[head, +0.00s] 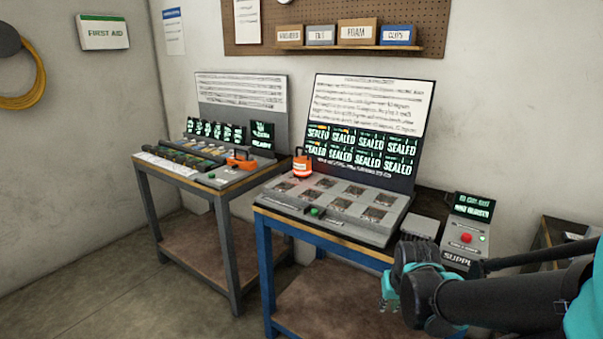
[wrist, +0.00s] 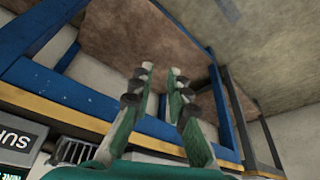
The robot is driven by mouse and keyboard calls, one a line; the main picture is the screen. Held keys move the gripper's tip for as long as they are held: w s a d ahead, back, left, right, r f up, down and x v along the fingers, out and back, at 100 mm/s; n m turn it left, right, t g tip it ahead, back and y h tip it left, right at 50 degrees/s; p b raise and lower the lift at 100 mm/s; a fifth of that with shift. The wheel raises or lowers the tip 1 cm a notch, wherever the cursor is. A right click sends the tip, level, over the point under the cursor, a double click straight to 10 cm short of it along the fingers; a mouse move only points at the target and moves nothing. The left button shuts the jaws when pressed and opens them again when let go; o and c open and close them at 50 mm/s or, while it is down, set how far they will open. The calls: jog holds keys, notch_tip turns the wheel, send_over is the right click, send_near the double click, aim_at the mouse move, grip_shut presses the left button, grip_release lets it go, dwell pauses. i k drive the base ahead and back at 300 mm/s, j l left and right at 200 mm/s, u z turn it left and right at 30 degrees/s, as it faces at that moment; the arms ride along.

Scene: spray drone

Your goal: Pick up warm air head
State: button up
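Two orange tools are in the head view, and I cannot tell for certain which is the warm air head. An upright orange tool with a white label and a dark top (head: 302,166) stands on the back left of the blue bench's grey panel. An orange tool with a handle (head: 241,161) lies on the right part of the left bench's panel. My gripper (head: 388,291) hangs at the right front of the blue bench, well away from both. In the wrist view my gripper (wrist: 161,74) has its green fingers apart with nothing between them. Neither orange tool shows there.
The blue bench (head: 264,262) has a panel of several square plates and a tall screen reading SEALED. A supply box with a red button (head: 466,239) stands at its right. The grey left bench (head: 222,245) stands beside it. Open floor (head: 100,290) lies at the front left.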

aim_at(302, 164)
jog(key=i+j+z, duration=0.15)
jog(key=j, duration=0.4)
jog(key=i+j+z, duration=0.15)
jog(key=j, duration=0.4)
jog(key=i+j+z, duration=0.2)
jog(key=j, duration=0.4)
jog(key=k, duration=0.1)
